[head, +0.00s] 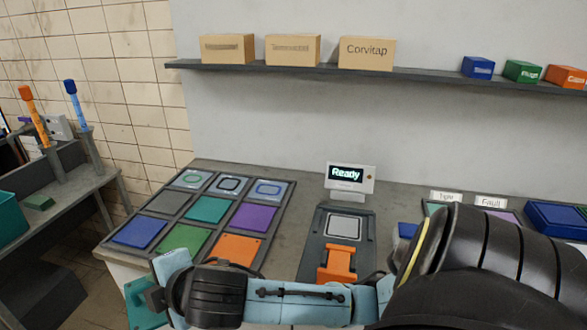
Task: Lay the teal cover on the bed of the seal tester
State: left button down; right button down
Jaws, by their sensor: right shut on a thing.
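The seal tester (316,245) stands on the bench with a pale square bed (345,227). An orange clamp part (337,262) is at its front, and its screen (346,175) reads "Ready". My right arm reaches across the front of the view to the left. My right gripper (153,297) is shut on a teal plate (137,308) at the bench's front left, partly hidden by the gripper and apart from the tester. Another teal square (207,209) lies in the middle of the compartment tray. My left gripper is not in view.
The compartment tray (182,215) holds coloured squares and ring-marked pieces. Trays labelled "Tight" (445,196) and "Fault" (491,202) are at right, partly behind my arm. A blue container (556,218) is farther right. Boxes stand on the shelf (420,76) above.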

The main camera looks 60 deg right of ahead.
aim_at(343, 229)
jog(key=z, duration=0.85)
jog(key=i, duration=1)
jog(key=z, duration=1.1)
